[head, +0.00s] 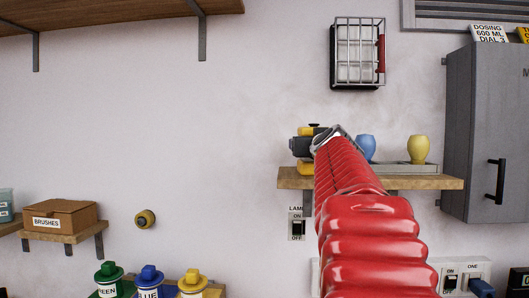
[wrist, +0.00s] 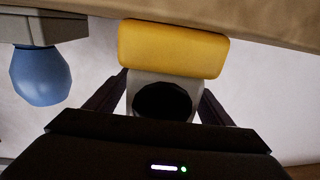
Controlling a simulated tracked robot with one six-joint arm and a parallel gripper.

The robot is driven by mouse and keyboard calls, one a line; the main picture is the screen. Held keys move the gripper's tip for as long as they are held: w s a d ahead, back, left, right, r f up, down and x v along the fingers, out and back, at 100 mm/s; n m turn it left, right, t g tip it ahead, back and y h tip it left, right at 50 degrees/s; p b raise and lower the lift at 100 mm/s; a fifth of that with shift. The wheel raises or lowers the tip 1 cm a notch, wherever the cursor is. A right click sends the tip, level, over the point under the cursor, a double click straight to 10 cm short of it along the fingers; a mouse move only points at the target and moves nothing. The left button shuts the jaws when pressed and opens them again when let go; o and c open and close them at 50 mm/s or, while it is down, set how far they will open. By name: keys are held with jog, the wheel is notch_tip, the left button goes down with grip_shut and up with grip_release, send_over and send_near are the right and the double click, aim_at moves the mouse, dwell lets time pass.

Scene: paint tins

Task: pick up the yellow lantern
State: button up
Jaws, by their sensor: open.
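The yellow lantern (head: 305,168) stands on the wooden wall shelf (head: 430,183), near its left end. My gripper (head: 301,146) is in front of its middle, so only its yellow top and base show in the head view. In the wrist view, which looks upside down, the lantern's yellow base (wrist: 172,48) meets the shelf, with a pale body and a dark round part beyond it. My gripper (wrist: 165,88) is open there, one dark finger on each side of the pale body. I cannot tell whether either finger touches it.

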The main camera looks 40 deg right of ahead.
jog(key=shift+w, duration=0.3)
jog(key=shift+s+d, duration=0.1)
jog(key=shift+s, duration=0.05)
jog(key=shift+c, duration=0.5)
jog(key=c, duration=1.3)
